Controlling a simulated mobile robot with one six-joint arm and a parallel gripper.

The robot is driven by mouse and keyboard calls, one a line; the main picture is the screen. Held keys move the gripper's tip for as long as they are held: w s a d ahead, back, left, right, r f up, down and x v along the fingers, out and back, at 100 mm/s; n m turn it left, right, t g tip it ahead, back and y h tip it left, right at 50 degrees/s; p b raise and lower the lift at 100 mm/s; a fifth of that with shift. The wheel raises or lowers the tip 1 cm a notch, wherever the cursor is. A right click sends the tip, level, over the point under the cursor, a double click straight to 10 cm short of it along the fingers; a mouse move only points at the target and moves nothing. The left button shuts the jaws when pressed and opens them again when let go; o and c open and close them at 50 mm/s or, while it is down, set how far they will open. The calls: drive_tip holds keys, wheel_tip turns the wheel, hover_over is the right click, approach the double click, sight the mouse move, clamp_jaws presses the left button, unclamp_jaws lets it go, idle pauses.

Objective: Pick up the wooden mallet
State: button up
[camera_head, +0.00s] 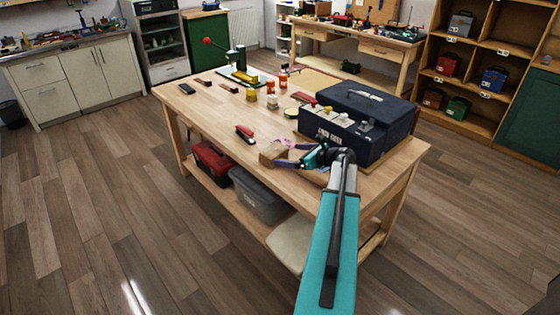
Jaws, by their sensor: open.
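A light brown wooden block, which looks like the head of the wooden mallet (270,155), lies on the workbench (222,112) near its front edge. No handle can be made out; it may be hidden behind my gripper. My gripper (283,154) reaches in from the right, low over the bench, with its fingers apart. The fingertips are right beside the block's right side. Whether they touch it or straddle part of it is too small to tell. Nothing is seen held.
A dark blue toolbox (372,105) stands close behind my gripper, with a dark control box (330,138) in front of it. A red and black tool (245,133) lies left of the block. Small jars (272,100) and a green press (238,68) stand farther back. Bins (260,195) sit below.

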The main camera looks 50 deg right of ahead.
sight(281, 154)
drive_tip(key=shift+p+x, duration=0.9)
drive_tip(key=shift+x, duration=1.7)
drive_tip(key=c, duration=1.2)
drive_tip(key=shift+r+b, duration=1)
drive_tip(key=shift+r, duration=3.95)
